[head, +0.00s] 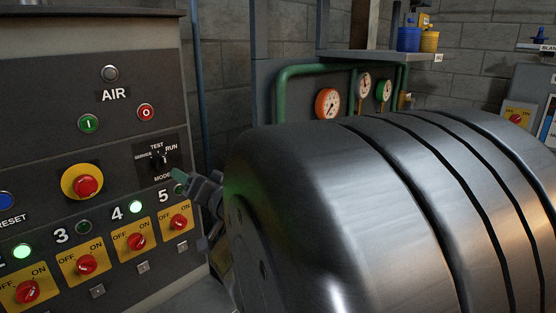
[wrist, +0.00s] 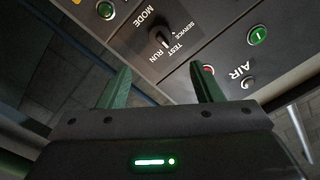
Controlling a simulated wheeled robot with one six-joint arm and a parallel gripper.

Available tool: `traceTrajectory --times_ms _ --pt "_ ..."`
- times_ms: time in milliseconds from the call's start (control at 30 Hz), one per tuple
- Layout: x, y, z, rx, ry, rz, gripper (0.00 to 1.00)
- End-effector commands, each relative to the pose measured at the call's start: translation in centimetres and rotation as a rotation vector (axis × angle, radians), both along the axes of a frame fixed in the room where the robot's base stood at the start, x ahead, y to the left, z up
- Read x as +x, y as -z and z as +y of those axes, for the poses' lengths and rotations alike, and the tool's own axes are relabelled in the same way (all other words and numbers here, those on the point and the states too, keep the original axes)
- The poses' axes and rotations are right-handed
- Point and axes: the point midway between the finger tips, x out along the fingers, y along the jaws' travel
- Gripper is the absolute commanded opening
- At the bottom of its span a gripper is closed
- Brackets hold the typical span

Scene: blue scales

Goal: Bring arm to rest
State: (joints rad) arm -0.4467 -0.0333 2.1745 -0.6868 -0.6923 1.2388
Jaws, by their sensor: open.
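My gripper (head: 181,176) is in front of the control panel (head: 45,130), just right of and below the mode knob (head: 160,158). Only one green fingertip and part of the wrist show in the head view. The wrist view shows both green fingers of my gripper (wrist: 160,78) wide apart with nothing between them. The mode knob (wrist: 163,37) lies beyond the gap between the fingers. I see no contact with the panel. A large grey metal arm link of mine fills the right foreground and hides most of the rest of the arm.
The panel carries several red rotary switches (head: 136,241), a red stop button (head: 86,186) and a lit green lamp (head: 136,207) by number 4. Behind are a green pipe (head: 290,72), gauges (head: 328,103) and a shelf (head: 385,55) with blue (head: 408,40) and yellow containers (head: 430,41).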

Motion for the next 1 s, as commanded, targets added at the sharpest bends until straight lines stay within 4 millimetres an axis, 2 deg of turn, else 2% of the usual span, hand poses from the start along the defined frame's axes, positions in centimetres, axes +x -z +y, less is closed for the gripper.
traceTrajectory --times_ms 600,800,1000 --pt "6.5 -0.1 7.8 -0.001 -0.002 0.002 0.59" --pt "7.8 -0.1 9.2 0.000 -0.002 0.001 0.59" --pt "8.2 0.0 9.7 0.000 0.000 0.000 0.59"
